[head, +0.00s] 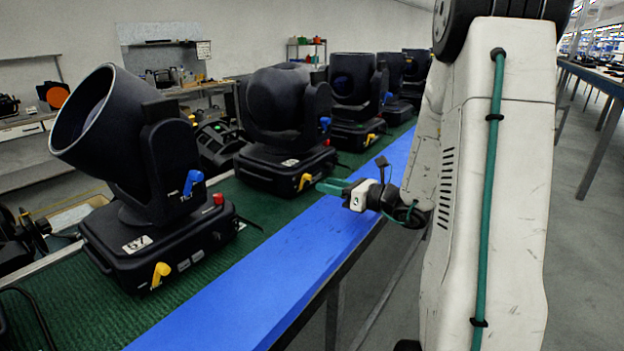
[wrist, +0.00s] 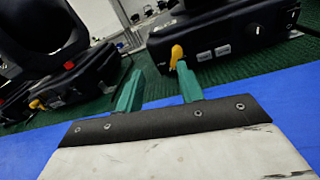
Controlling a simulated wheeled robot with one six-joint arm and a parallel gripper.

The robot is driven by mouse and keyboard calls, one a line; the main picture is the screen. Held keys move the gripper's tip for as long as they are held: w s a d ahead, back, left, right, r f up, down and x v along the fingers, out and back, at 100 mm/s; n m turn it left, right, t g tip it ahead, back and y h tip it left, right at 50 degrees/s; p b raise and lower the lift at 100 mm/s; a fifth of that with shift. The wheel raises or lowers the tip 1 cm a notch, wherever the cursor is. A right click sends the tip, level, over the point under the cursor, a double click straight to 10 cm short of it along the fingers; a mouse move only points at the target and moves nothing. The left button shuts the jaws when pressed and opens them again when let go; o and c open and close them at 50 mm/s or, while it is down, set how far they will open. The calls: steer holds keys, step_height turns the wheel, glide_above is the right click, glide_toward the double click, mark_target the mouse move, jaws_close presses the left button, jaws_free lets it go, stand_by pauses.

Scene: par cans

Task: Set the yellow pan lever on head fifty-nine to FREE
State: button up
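A row of black moving heads stands on the green bench. My gripper (head: 325,186) is close to that lever in the head view. In the wrist view my teal fingers (wrist: 158,72) are apart with nothing between their tips. A yellow lever (wrist: 177,54) shows just beyond the right fingertip.
More heads (head: 353,95) stand farther along the bench. A blue strip (head: 290,260) runs along its front edge, clear of objects. In the wrist view another head's yellow lever (wrist: 36,104) shows at left. The grey floor at right is open.

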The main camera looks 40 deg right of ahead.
mark_target(311, 177)
steer(key=shift+w+d+f+m+t+h, duration=0.1)
steer(key=shift+d+f+m+t+h, duration=0.15)
steer(key=shift+d, duration=0.25)
steer(key=shift+d+f+m+t+h, duration=0.1)
steer(key=shift+d+m+h, duration=0.05)
steer(key=shift+d+m, duration=0.25)
steer(key=shift+w+d, duration=0.15)
steer(key=shift+w, duration=0.1)
steer(key=x, duration=0.7)
steer(key=shift+w, duration=0.1)
steer(key=shift+c, duration=0.3)
jaws_close()
